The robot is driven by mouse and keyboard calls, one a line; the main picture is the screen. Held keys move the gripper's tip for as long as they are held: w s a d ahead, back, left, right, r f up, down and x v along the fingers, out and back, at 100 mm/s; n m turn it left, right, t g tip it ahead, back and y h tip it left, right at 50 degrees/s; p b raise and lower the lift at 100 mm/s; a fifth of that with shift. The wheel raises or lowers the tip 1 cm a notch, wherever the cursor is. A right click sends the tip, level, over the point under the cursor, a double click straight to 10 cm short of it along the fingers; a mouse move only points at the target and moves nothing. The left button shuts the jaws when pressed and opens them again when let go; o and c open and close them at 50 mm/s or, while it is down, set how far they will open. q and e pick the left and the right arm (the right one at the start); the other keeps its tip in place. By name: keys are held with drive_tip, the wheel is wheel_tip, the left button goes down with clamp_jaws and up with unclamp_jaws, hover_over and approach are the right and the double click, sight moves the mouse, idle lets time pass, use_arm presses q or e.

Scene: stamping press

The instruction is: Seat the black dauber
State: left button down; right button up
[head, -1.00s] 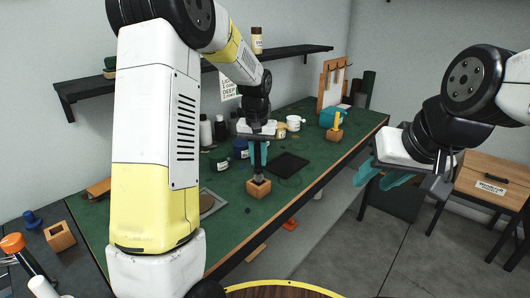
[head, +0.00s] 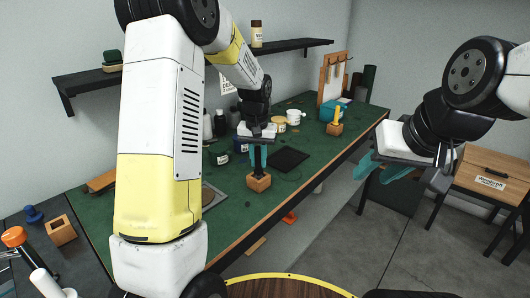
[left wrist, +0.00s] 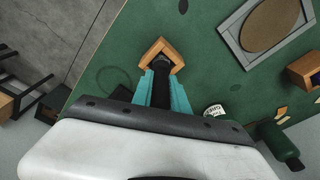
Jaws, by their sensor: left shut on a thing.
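The black dauber (left wrist: 160,88) is upright between the teal fingers of my left gripper (head: 258,160), which is shut on it. A square wooden holder block (head: 260,184) stands on the green bench directly below. In the left wrist view the dauber's dark lower end is within the block's opening (left wrist: 161,49); how deep it sits is hidden. The fingertips are close above the block's top. My right gripper (head: 382,169) is off the bench's right edge, fingers apart and empty.
A black tray (head: 288,160) lies right of the block. A yellow-handled dauber (head: 337,113) stands in another block farther back. An empty wooden block (head: 61,231) and a blue dauber (head: 33,214) are on the dark side table. Jars and bottles stand behind.

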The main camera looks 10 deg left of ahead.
sight(258, 148)
use_arm(q)
drive_tip(key=shift+f, duration=0.6)
drive_tip(key=shift+f, duration=0.15)
drive_tip(key=c, duration=1.2)
unclamp_jaws()
drive_tip(key=r, duration=0.5)
drive_tip(key=s+r, duration=0.1)
drive_tip(key=r, duration=0.1)
drive_tip(key=shift+r, duration=0.4)
